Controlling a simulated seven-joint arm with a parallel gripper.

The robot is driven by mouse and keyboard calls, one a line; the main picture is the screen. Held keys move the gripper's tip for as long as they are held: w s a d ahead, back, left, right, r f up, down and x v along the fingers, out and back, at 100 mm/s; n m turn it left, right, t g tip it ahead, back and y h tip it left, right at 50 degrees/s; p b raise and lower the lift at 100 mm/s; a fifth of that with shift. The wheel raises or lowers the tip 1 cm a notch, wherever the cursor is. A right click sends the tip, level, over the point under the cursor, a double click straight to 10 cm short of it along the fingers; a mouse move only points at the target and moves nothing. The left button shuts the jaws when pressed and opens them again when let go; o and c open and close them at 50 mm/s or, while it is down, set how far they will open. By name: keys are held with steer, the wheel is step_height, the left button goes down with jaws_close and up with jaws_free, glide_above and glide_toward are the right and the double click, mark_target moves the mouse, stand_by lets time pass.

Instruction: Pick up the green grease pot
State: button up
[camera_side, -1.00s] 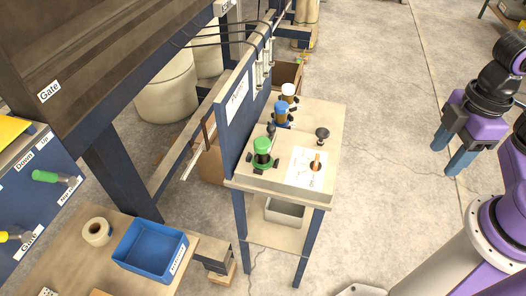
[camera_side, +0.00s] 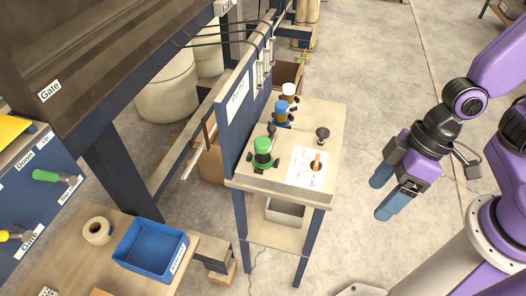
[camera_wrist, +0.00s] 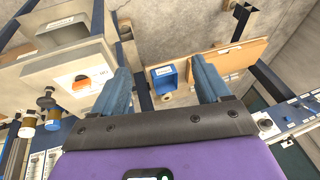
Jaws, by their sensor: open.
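The green grease pot (camera_side: 262,152) stands upright at the left front of the small beige table (camera_side: 325,118) in the side view, close to the blue upright panel. My gripper (camera_side: 379,198) is open and empty, to the right of the table and clear of it. Its blue fingers point down and to the left. In the wrist view the open fingers (camera_wrist: 160,62) have nothing between them up close. Several pots show at the lower left of the wrist view, but I cannot tell surely which is green.
A blue-capped pot (camera_side: 282,112) and a white-capped pot (camera_side: 289,92) stand behind the green one. The blue panel (camera_side: 238,110) borders the table's left. A blue bin (camera_side: 150,248) stands lower left.

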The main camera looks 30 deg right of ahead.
steer(key=w+a+f+m+t+y, duration=0.1)
steer(key=w+a+f+m+t, duration=0.3)
steer(key=w+a+f, duration=0.15)
steer(key=m+t+h, duration=0.2)
steer(key=m+t, duration=0.1)
steer(key=t, duration=0.6)
glide_toward(269, 149)
steer(key=shift+r+x, duration=0.2)
steer(key=shift+x, duration=3.3)
steer(key=shift+f+x, duration=0.2)
steer(key=shift+x, duration=2.55)
steer(key=shift+s, duration=0.1)
steer(key=c, duration=1.1)
steer(key=shift+r, duration=0.1)
